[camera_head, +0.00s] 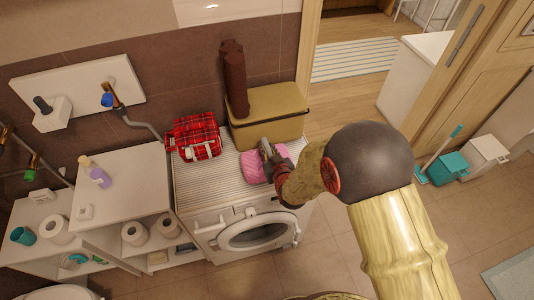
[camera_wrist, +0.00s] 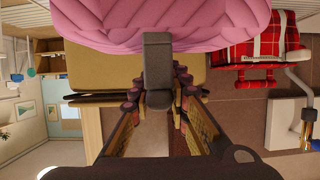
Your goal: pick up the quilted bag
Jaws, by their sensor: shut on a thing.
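The pink quilted bag (camera_head: 252,168) is at the front right of the ribbed top of the washing machine (camera_head: 205,185). In the wrist view the quilted bag (camera_wrist: 215,22) fills the upper middle, with its folds close to the camera. My gripper (camera_head: 268,152) reaches it from the right and is shut on it. The gripper and arm hide the bag's right side. I cannot tell whether the bag rests on the machine or hangs just above it.
A khaki box (camera_head: 268,115) with a tall brown object (camera_head: 233,78) stands behind the bag. A red plaid bag (camera_head: 194,137) sits to its left. White shelves (camera_head: 120,190) with a purple bottle (camera_head: 95,173) stand further left. The floor (camera_head: 330,240) in front is open.

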